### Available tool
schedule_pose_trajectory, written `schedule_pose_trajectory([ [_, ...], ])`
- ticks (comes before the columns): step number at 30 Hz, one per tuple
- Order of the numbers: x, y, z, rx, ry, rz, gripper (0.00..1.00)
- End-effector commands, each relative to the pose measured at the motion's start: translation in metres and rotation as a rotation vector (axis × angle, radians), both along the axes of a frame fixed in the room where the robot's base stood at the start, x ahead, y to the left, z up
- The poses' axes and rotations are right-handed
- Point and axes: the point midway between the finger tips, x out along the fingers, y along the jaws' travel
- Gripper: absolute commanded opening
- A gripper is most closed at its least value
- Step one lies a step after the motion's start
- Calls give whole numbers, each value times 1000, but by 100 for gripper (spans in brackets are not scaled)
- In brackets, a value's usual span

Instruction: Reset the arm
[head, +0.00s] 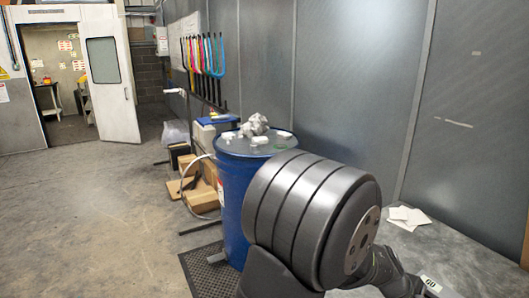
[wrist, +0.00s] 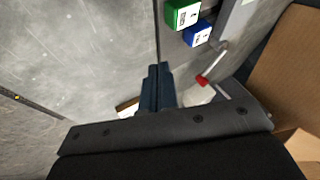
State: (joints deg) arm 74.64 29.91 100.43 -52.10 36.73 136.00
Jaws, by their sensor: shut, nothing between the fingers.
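My gripper (wrist: 157,72) shows in the wrist view. Its two dark fingers are together, shut, with nothing seen between them. Behind the fingertips is a grey, scuffed surface. In the head view a large dark grey joint of my arm fills the lower middle and right, in front of a blue drum. The gripper cannot be made out in the head view.
The blue drum (head: 233,195) has crumpled white material (head: 254,124) on top. Cardboard boxes (head: 195,188) stand left of it. Coloured frames (head: 205,55) hang on the wall. In the wrist view are a green box (wrist: 182,14), a blue box (wrist: 197,33) and brown cardboard (wrist: 290,70). Floor at left is clear.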

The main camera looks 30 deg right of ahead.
Motion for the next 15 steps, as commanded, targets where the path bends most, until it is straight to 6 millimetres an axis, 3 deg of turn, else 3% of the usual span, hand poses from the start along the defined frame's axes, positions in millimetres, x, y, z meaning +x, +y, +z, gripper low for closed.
schedule_pose_trajectory([
  [6,-13,-18,-30,2,0,-1,0],
  [15,-12,-57,-30,-1,-1,0,0],
])
